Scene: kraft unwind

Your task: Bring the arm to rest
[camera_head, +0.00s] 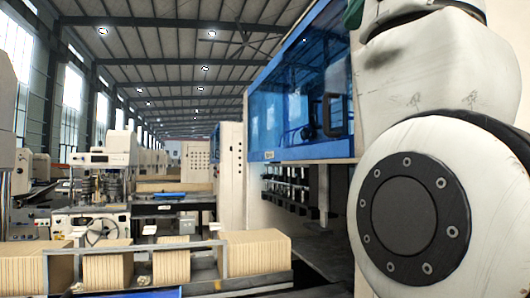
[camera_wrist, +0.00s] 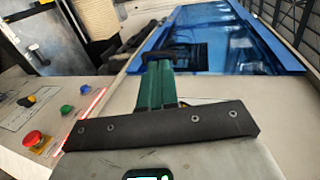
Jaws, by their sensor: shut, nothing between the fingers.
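My arm, white with a round dark joint cover, fills the right side of the head view and hides part of the machine behind it. My gripper (camera_wrist: 158,64) shows in the wrist view as green fingers with dark ends, reaching up beyond a black bolted bar. The fingers are together with nothing between them. They point toward a pale machine with a blue window panel (camera_wrist: 232,38). I cannot tell how far apart the fingertips and the machine are. My gripper is outside the head view.
A control panel with a red button (camera_wrist: 36,140) is at left in the wrist view. In the head view, a blue-windowed machine (camera_head: 308,92) stands close beside my arm. Stacks of tan board (camera_head: 254,252) sit in a grey rack (camera_head: 206,240) in front.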

